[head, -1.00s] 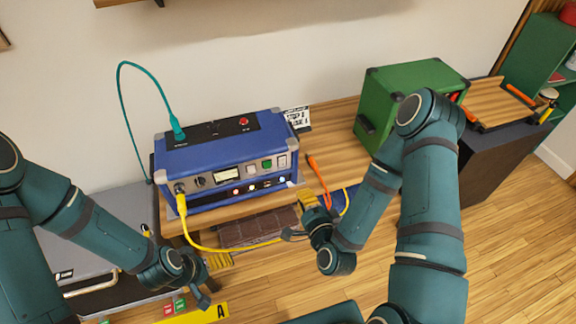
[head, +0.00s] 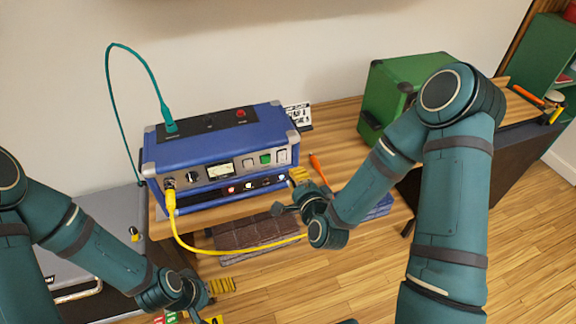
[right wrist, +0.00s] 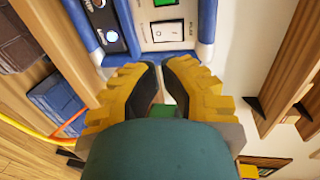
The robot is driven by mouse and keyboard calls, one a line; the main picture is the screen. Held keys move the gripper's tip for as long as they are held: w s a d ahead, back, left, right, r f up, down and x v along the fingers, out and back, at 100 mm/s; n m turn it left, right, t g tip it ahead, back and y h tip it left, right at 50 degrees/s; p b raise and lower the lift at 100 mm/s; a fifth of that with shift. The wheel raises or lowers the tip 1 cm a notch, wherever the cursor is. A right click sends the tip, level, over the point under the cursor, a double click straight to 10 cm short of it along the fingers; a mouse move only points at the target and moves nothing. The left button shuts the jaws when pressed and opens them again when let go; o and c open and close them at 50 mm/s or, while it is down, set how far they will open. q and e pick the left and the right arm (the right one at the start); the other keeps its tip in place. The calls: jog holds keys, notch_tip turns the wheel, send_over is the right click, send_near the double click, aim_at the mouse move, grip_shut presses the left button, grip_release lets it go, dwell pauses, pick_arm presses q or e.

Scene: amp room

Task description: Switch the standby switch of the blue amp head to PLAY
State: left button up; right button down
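The blue amp head (head: 215,151) stands on the wooden table, its control panel facing me. A white rocker switch (head: 282,157) sits at the panel's right end; it is large in the right wrist view (right wrist: 166,32), with lettering beside it that looks like PLAY. Beside it is a green switch (head: 266,158). My right gripper (head: 299,175) is just in front of and below the panel's right end, apart from the switch. Its yellow fingers (right wrist: 157,66) are nearly together, with nothing seen between them. My left gripper (head: 222,285) is low at the front left, away from the amp; its opening is unclear.
A yellow cable (head: 180,235) runs from the amp's left jack across the table front. A teal cable (head: 112,90) loops from its top. An orange-handled tool (head: 318,168) lies right of the amp. A green cabinet (head: 405,85) stands farther right, behind my right arm.

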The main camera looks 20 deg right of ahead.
aim_at(285, 155)
jog(key=w, duration=0.7)
jog(key=shift+a, duration=0.1)
jog(key=shift+w+b, duration=0.2)
jog(key=shift+b, duration=0.3)
jog(key=shift+w+r, duration=0.2)
pick_arm(q)
jog(key=shift+w+f, duration=0.15)
jog(key=shift+f, duration=0.2)
pick_arm(e)
jog(key=shift+s, duration=0.1)
